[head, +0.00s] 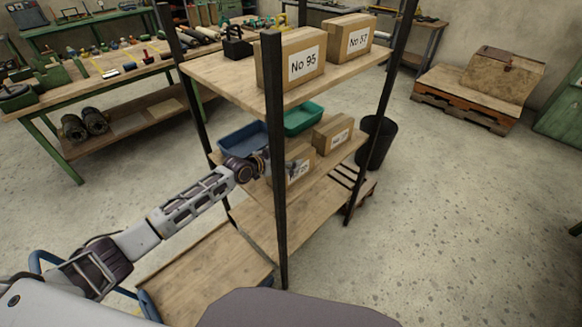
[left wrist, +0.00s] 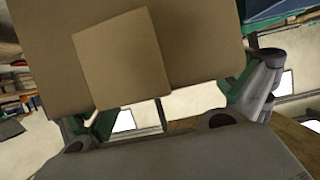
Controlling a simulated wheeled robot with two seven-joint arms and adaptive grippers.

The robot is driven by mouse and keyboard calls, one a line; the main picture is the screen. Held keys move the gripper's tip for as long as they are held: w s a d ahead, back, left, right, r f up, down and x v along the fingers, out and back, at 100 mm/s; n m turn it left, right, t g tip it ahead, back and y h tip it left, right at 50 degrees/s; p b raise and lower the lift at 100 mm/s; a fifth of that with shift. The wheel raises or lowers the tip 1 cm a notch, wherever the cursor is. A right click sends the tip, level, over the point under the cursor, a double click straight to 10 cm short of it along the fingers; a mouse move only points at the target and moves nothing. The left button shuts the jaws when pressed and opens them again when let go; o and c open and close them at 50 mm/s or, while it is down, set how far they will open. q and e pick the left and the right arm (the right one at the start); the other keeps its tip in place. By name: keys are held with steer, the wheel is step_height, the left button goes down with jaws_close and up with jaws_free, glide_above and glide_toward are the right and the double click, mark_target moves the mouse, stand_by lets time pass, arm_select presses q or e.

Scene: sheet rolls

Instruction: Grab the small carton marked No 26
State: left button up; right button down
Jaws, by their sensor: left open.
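Two small brown cartons sit on the middle shelf of the rack in the head view. The nearer carton (head: 300,153) has a white label partly covered by my left gripper, so its number cannot be read in full. The farther carton (head: 333,133) has a label too small to read. My left gripper (head: 264,165) is open at the nearer carton's left side, partly behind the black front post. In the left wrist view a brown carton (left wrist: 200,50) fills the upper middle, close in front of the gripper; contact cannot be told. My right gripper is not in view.
The rack's black post (head: 275,200) stands close to my left arm. A blue bin (head: 243,140) and a green bin (head: 303,119) share the middle shelf. Larger cartons No 95 (head: 290,62) and No 57 (head: 347,40) stand on the top shelf.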

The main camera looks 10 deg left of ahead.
arm_select(q)
steer(key=shift+w+d, duration=0.1)
steer(key=shift+w, duration=0.05)
stand_by(0.4)
steer(key=shift+f, duration=0.15)
steer(key=c, duration=1.9)
steer(key=shift+c, duration=1.3)
steer(key=shift+r, duration=0.2)
steer(key=shift+w+r, duration=0.1)
steer(key=shift+r, duration=0.6)
step_height(320, 180, up, 9)
steer(key=shift+b, duration=0.35)
steer(key=shift+f, duration=0.1)
